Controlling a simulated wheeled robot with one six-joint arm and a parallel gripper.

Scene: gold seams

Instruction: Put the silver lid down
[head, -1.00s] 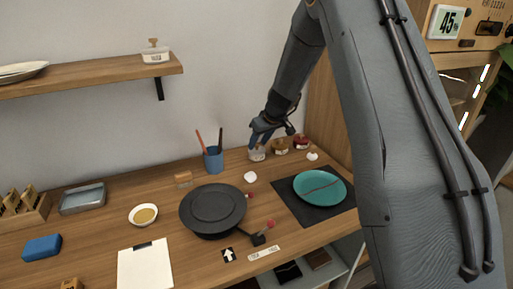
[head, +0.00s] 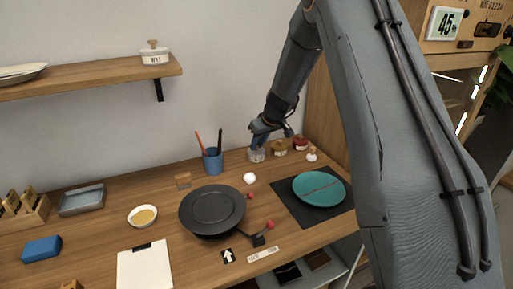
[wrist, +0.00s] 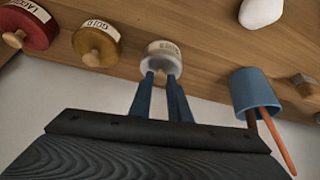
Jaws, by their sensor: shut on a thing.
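My gripper (wrist: 161,80) points at the pale jar with a label (wrist: 163,48) in the wrist view. Its two blue fingers are close together and shut on the top of the silver lid (wrist: 158,64), whose knob they mostly hide. The lid sits at the jar's mouth; I cannot tell whether it rests fully on it. In the head view my gripper (head: 257,143) is straight above the jar (head: 257,156) at the back of the bench.
The gold jar (wrist: 97,45) and red lacquer jar (wrist: 28,24) stand beside it. A blue cup with sticks (head: 212,162) is on the other side. A white lump (head: 250,178), a black round pan (head: 212,210) and a teal plate (head: 319,188) lie nearer.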

